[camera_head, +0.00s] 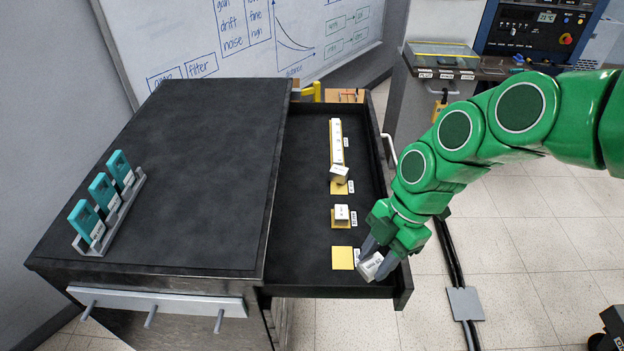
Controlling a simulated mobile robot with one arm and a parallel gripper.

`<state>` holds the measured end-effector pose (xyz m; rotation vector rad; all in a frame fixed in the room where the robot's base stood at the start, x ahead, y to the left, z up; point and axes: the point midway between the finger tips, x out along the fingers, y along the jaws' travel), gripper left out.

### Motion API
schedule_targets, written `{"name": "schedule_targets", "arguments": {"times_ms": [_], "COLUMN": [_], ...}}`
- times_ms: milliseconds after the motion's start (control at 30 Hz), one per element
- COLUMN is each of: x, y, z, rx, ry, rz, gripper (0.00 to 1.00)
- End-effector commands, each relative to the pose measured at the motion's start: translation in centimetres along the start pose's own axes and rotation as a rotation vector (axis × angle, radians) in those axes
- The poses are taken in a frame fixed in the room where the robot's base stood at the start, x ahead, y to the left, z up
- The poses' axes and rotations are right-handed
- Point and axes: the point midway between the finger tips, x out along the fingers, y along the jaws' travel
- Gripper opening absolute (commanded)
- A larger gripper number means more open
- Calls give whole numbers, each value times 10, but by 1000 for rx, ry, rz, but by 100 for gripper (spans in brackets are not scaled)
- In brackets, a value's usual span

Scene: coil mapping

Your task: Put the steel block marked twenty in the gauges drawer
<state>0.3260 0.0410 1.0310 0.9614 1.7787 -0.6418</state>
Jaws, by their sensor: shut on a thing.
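My green arm reaches in from the right, and my gripper (378,262) is at the front right corner of the open drawer (300,220). It is shut on a small pale steel block (371,266), held tilted; its marking is too small to read. The block is just right of an empty yellow square (342,258) on the drawer floor. Behind that square, a pale block (342,213) sits on another yellow patch. Farther back, a tilted block (339,173) rests at the near end of a long pale bar (336,142), over a yellow patch. Small labels stand beside these places.
The dark cabinet top (190,170) is left of the drawer. A grey rack (110,215) with teal holders stands on it. A rail with pegs (155,302) is on the cabinet front. A bench with a blue instrument (530,35) is at the back right. The drawer's left floor is bare.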

Motion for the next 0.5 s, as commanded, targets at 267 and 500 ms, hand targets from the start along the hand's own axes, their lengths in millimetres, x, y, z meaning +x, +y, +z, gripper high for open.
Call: {"name": "schedule_targets", "arguments": {"times_ms": [267,500], "x": [13,19], "y": [-15,4], "z": [-25,-15], "rx": [-186,-193], "ry": [-2,0], "rz": [-77,-82], "gripper": [0,0]}}
